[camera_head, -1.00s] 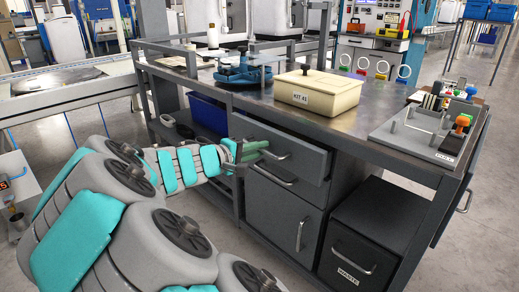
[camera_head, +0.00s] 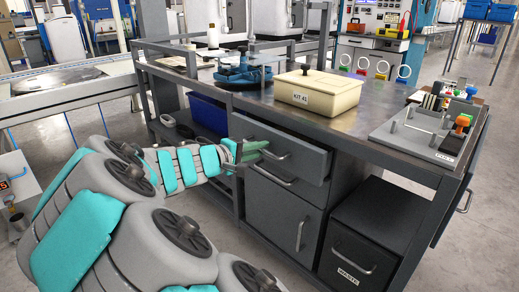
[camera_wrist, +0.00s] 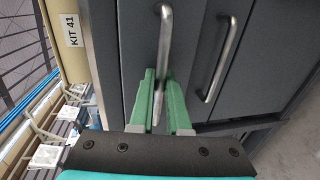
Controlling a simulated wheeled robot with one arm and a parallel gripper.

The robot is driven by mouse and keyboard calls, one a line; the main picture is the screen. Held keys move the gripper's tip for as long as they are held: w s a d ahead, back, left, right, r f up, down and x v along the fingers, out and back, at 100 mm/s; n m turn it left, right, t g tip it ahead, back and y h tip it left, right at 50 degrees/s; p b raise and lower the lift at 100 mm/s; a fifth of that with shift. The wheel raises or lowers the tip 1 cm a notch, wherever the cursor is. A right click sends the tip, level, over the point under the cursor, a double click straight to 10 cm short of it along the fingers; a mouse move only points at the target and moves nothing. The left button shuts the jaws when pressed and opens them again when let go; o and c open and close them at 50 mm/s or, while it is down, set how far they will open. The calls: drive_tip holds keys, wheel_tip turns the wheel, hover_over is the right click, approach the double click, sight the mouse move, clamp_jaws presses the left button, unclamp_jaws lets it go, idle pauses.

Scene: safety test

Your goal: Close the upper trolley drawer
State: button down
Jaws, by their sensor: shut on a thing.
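The upper trolley drawer (camera_head: 300,157) is dark grey and stands out from the trolley front, partly open. Its bar handle (camera_wrist: 165,45) shows in the wrist view. My gripper (camera_head: 262,152) is at the drawer front with its green fingers at the handle. In the wrist view, the fingers (camera_wrist: 161,80) lie on either side of one end of the handle, shut on it. The drawer's inside is hidden under the worktop.
Below is another drawer with a handle (camera_head: 272,176). A WASTE bin (camera_head: 355,255) stands lower right. Floor in front is clear.

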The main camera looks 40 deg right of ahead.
sight(271, 143)
drive_tip(key=shift+r+x, duration=0.2)
drive_tip(key=shift+x, duration=0.9)
drive_tip(key=shift+r+x, duration=0.25)
drive_tip(key=shift+x, duration=0.8)
drive_tip(key=shift+d, duration=0.15)
drive_tip(key=c, duration=1.2)
unclamp_jaws()
drive_tip(key=shift+o, duration=0.2)
drive_tip(key=v, duration=0.7)
drive_tip(key=shift+a, duration=0.4)
